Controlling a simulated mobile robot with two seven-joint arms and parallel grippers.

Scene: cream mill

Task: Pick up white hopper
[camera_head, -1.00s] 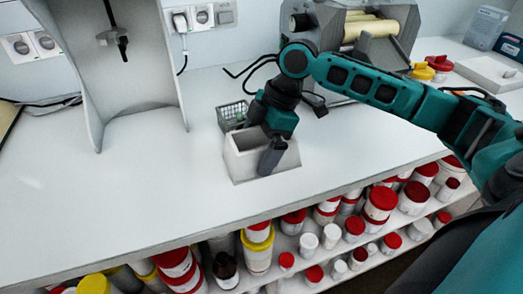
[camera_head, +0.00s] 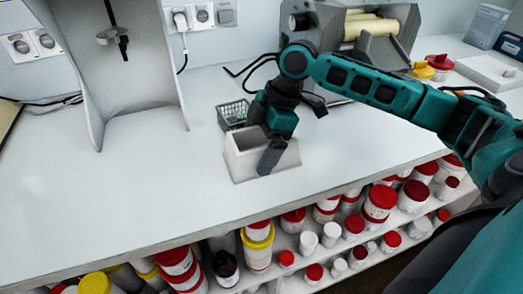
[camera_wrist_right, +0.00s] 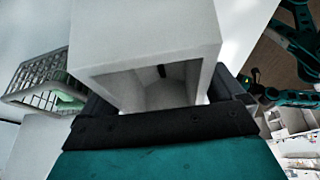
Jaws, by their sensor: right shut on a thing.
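The white hopper (camera_head: 241,163) is a box with an open top and stands upright at the middle of the white counter, near its front edge. My right gripper (camera_head: 268,150) reaches down to it from above and is shut on it. One dark finger shows against its near right side. In the right wrist view the hopper (camera_wrist_right: 145,35) fills the middle, between the two dark fingers of the gripper (camera_wrist_right: 160,110), with its hollow inside showing. I cannot tell whether its base is clear of the counter. My left gripper is not in view.
A small wire basket (camera_head: 232,113) with green contents stands just behind the hopper. A roller mill (camera_head: 366,45) stands behind my right arm, and a grey stand (camera_head: 135,70) at left. Several jars (camera_head: 258,245) fill the shelf below. The counter's left front is clear.

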